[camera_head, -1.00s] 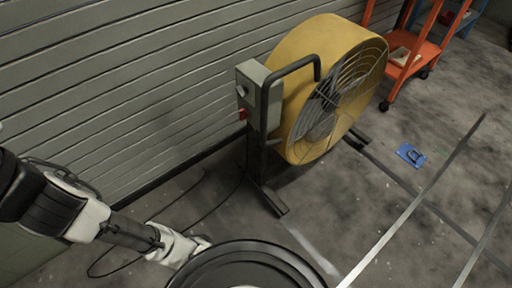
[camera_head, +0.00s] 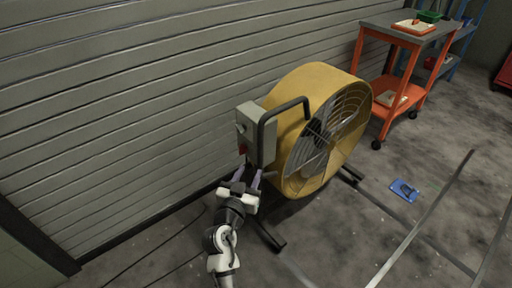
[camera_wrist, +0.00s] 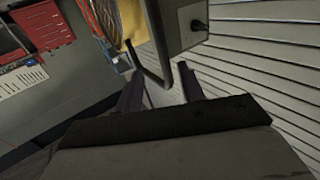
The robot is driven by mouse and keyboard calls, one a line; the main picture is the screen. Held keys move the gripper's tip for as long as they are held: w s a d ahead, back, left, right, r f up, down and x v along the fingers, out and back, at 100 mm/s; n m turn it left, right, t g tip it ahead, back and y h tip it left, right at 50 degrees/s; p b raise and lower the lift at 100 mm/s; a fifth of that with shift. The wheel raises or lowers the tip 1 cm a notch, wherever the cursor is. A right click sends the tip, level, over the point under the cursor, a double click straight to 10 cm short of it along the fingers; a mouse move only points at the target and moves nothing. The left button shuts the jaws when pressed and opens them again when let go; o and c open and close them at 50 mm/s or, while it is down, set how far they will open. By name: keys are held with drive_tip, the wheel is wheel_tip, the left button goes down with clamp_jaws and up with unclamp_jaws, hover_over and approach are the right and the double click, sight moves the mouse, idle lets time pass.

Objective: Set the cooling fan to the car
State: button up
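The cooling fan (camera_head: 312,138) is a yellow drum with a wire grille, standing upright on dark feet beside the shutter wall. A grey control box (camera_head: 252,130) with a red switch and a black bar handle (camera_head: 264,128) is on its near side. My gripper (camera_head: 249,172) is just below the box, near the lower handle. In the wrist view my gripper (camera_wrist: 160,88) has its fingers apart, and the handle (camera_wrist: 153,70) shows between and beyond them. I cannot tell whether they touch it. The yellow drum (camera_wrist: 133,22) shows there only in part. No car is in view.
A slatted shutter (camera_head: 120,120) runs behind the fan. An orange cart (camera_head: 397,75) stands behind it to the right. A blue item (camera_head: 404,190) lies on the floor beside pale floor strips (camera_head: 430,222). A red tool chest (camera_wrist: 42,25) shows in the wrist view.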

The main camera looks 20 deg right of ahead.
sight(259, 148)
drive_tip(key=p+x, duration=0.3)
drive_tip(key=x, duration=0.8)
drive_tip(key=shift+w+r, duration=0.15)
drive_tip(key=shift+w, duration=0.05)
drive_tip(key=shift+w+d, duration=0.4)
drive_tip(key=shift+w, duration=0.15)
drive_tip(key=shift+c, duration=0.3)
clamp_jaws()
